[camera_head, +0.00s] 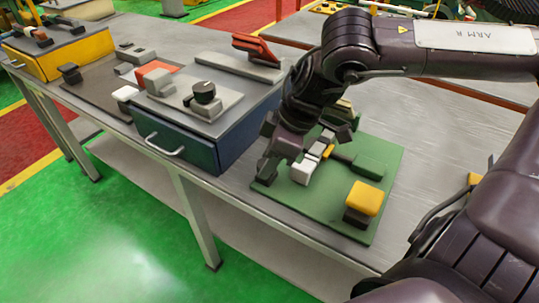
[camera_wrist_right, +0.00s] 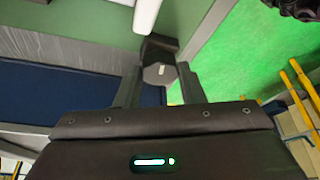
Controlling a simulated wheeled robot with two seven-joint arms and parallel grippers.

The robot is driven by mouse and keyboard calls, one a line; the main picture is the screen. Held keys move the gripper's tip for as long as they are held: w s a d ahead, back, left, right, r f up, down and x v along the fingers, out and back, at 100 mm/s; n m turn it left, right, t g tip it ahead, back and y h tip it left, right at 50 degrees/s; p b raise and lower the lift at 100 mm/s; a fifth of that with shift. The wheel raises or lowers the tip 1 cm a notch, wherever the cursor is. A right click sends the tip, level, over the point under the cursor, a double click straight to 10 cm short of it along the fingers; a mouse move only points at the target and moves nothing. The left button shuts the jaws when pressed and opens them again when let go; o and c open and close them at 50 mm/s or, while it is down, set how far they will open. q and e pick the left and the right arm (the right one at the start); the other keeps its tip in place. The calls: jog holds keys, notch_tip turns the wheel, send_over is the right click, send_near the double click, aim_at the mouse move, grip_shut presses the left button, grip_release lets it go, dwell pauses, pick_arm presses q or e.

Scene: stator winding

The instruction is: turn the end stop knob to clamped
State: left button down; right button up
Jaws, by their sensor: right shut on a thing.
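My right gripper (camera_head: 268,168) reaches down at the left edge of the green base plate (camera_head: 345,222) on the table. In the right wrist view the right gripper (camera_wrist_right: 161,88) has its two dark fingers on either side of a dark faceted knob (camera_wrist_right: 159,72) with a short pale line on its face. I take this to be the end stop knob; the fingers are shut on it. A white block (camera_head: 303,171) is just right of the fingers. My left gripper is not in view.
A blue drawer box (camera_head: 190,146) stands close left of the gripper, with a round black knob (camera_head: 204,92) on top. A yellow-topped block (camera_head: 364,198) and a green block (camera_head: 370,166) sit on the plate. The table's front edge is near.

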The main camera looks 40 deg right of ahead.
jog(key=shift+r+m+t, duration=0.1)
jog(key=shift+m+t, duration=0.2)
jog(key=shift+m, duration=0.8)
jog(key=shift+h, duration=0.3)
